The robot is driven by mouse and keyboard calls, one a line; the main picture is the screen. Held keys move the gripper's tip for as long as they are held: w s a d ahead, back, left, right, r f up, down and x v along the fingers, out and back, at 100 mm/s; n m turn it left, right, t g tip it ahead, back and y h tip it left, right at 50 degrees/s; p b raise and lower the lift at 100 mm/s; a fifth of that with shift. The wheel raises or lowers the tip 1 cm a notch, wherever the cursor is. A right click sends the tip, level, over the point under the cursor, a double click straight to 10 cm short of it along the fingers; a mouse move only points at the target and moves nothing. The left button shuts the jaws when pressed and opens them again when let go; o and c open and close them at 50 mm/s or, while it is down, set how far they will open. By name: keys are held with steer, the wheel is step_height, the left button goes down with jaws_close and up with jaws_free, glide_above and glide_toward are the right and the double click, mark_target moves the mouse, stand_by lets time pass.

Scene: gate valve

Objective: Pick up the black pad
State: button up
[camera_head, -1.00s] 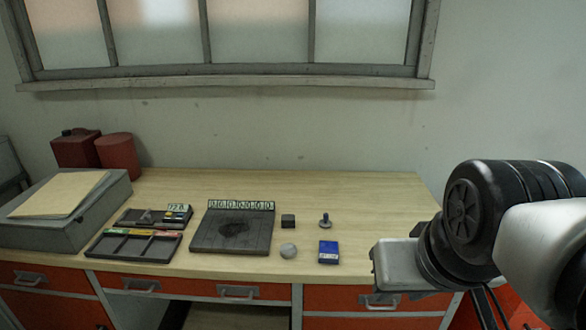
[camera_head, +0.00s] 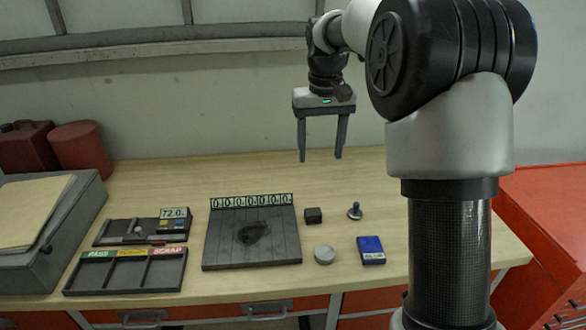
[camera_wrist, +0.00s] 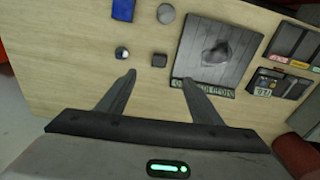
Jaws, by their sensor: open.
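The black pad (camera_head: 313,215) looks like a small dark square block lying on the wooden bench top. It sits just right of a dark slatted board, apart from it. In the wrist view the pad (camera_wrist: 159,60) shows just beyond the fingertips, between their lines. My gripper (camera_head: 320,158) is open and empty, pointing down and raised above the back part of the bench. Its two fingers also show in the wrist view (camera_wrist: 160,78). Nothing hides the pad.
A sorting tray (camera_head: 126,271) lies left. The bench behind the pad is clear.

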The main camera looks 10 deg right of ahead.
steer(key=w+f, duration=0.5)
glide_above(313, 211)
steer(key=shift+g, duration=0.4)
step_height(313, 211, down, 12)
steer(key=shift+w+r, duration=0.1)
steer(key=shift+r, duration=0.05)
steer(key=shift+f, duration=2.9)
steer(key=c, duration=1.1)
step_height(313, 211, up, 10)
steer(key=shift+r, duration=0.1)
steer(key=shift+c, duration=0.2)
steer(key=o, duration=0.5)
steer(key=c, duration=0.4)
